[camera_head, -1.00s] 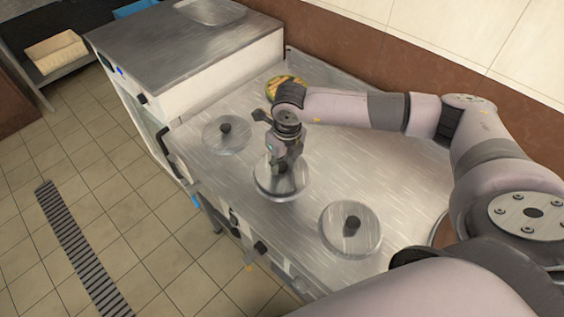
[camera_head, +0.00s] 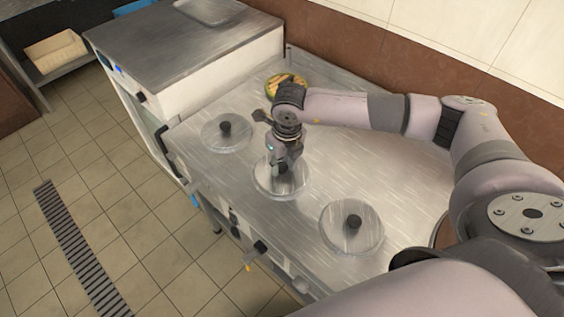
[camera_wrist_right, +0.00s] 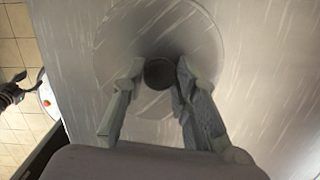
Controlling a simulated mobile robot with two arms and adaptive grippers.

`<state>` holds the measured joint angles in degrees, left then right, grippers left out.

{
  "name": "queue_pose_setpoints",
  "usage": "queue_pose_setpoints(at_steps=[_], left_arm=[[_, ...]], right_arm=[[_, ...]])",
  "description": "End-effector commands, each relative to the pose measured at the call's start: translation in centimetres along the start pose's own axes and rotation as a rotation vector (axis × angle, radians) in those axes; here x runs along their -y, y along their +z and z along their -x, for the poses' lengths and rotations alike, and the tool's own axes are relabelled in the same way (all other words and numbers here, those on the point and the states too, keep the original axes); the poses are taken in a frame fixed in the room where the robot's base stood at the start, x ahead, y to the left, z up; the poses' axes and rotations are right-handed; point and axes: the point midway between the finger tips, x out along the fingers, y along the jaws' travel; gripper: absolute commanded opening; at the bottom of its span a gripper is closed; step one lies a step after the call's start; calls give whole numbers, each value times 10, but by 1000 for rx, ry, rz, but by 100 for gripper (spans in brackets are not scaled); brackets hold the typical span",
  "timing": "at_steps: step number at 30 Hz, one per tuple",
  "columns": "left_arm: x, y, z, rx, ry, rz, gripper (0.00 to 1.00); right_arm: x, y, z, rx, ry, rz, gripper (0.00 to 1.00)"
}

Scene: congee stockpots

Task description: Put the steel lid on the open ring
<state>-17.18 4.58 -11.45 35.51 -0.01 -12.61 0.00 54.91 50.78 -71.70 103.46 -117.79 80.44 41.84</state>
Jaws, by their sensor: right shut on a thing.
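The steel lid (camera_head: 265,187) is a round, shiny disc at the middle of the steel range top, between two similar lids. It looks about level; I cannot tell whether it rests on the surface or hangs just above it. My right gripper (camera_head: 283,167) is above its centre. In the right wrist view, the gripper (camera_wrist_right: 158,80) has its two fingers on either side of the lid's dark round knob (camera_wrist_right: 158,72), shut on it, and the lid's disc (camera_wrist_right: 190,35) spreads behind. No open ring shows clearly; any ring under the lid is hidden. My left gripper is not identifiable.
One lid with a black knob (camera_head: 212,139) lies to the left, another (camera_head: 335,238) to the right. A patterned round item (camera_head: 273,88) sits behind my wrist, partly hidden. A higher steel-topped unit (camera_head: 165,48) stands at the back left. The range's front edge drops to a tiled floor.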

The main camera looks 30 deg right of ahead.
Motion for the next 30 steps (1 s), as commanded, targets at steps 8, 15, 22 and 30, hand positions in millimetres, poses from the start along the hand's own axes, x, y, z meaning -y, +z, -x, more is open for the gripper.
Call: queue_pose_setpoints(at_steps=[8, 15, 22, 30], left_arm=[[0, 0, 0, 0, 0, 0, 57], [0, 0, 3, 0, 0, 0, 57], [0, -2, 16, 0, 0, 0, 57], [0, -3, 30, 0, 1, 0, 57]], right_arm=[[0, 0, 0, 1, 0, 0, 36], [0, 0, 4, 0, 0, 0, 36], [0, 0, 23, 0, 0, 0, 36], [0, 0, 45, 1, 0, 0, 36]])
